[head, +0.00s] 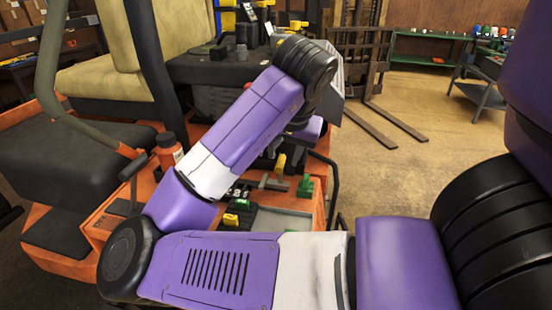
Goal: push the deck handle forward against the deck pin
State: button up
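An orange mower-like machine (292,207) fills the middle and left of the head view. A short upright lever with a yellow top (281,161) stands on its orange deck, beside a grey cross-shaped piece and a green block (305,186). A yellow piece (231,219) sits lower on a dark part. I cannot tell for certain which of these is the deck handle or the deck pin. My arm reaches over the deck, and its wrist bends down behind the upper link near the yellow-topped lever. My gripper (277,146) is mostly hidden there; its fingers and any contact are unclear.
Forklift forks (385,122) lie on the floor behind. A green shelf (425,48) and grey bench (482,88) stand back right. Floor at right is open.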

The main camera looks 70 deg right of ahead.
jog(key=shift+w+d+f, duration=0.25)
jog(key=shift+d+f, duration=0.1)
jog(key=shift+x, duration=3.5)
grip_shut()
